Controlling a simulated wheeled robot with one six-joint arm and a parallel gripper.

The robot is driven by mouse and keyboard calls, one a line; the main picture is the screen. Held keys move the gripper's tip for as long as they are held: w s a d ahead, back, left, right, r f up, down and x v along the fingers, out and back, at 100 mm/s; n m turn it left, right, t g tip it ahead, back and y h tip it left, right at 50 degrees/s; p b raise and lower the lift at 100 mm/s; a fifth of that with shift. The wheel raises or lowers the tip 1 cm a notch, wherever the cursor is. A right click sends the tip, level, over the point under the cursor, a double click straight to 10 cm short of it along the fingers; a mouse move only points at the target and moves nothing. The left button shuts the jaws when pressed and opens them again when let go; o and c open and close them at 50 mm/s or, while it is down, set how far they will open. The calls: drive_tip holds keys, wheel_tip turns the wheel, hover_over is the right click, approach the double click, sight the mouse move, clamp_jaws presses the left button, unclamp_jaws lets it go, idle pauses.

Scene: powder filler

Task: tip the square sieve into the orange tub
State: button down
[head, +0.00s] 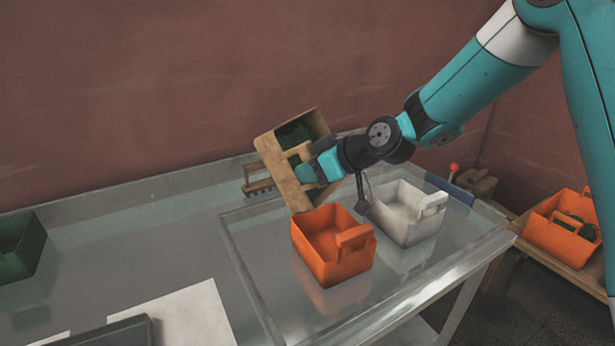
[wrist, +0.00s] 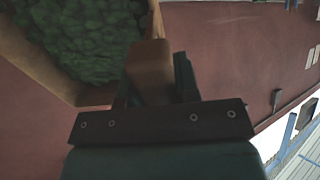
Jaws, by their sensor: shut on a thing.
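The square sieve (head: 278,170) is a tan, square-walled box with a handle. My gripper (head: 306,172) is shut on the handle and holds the sieve tilted in the air, above and behind the orange tub (head: 328,262). Dark green lumpy contents show inside the sieve, also in the wrist view (wrist: 85,40). In the wrist view my gripper (wrist: 155,92) grips the tan handle. The orange tub stands upright on the clear tray area, with a raised handle on its right side. Its visible inside looks empty.
A white tub (head: 405,222) stands right of the orange tub. Another orange tub (head: 560,235) with green contents sits on a side shelf. A green bin (head: 18,250) is far left. A brown comb-like rack (head: 258,188) is behind the sieve. White paper (head: 185,318) lies in front.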

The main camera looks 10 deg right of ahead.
sight(312, 148)
drive_tip(key=shift+s+d+f+b, duration=0.15)
drive_tip(key=shift+f+b, duration=0.15)
drive_tip(key=shift+b, duration=0.35)
drive_tip(key=shift+s+d+f+t+y+b, duration=0.1)
drive_tip(key=shift+d+f+t+y+b, duration=0.2)
drive_tip(key=shift+b, duration=0.7)
drive_tip(key=s+d+f+t+y+b, duration=0.1)
drive_tip(key=s+d+t+y+b, duration=0.1)
drive_tip(key=b, duration=1.2)
drive_tip(key=shift+s+d+f+y, duration=0.1)
drive_tip(key=shift+f+y, duration=0.3)
wheel_tip(312, 148, up, 8)
drive_tip(key=p, duration=0.4)
drive_tip(key=shift+r+p, duration=0.15)
drive_tip(key=shift+p, duration=0.2)
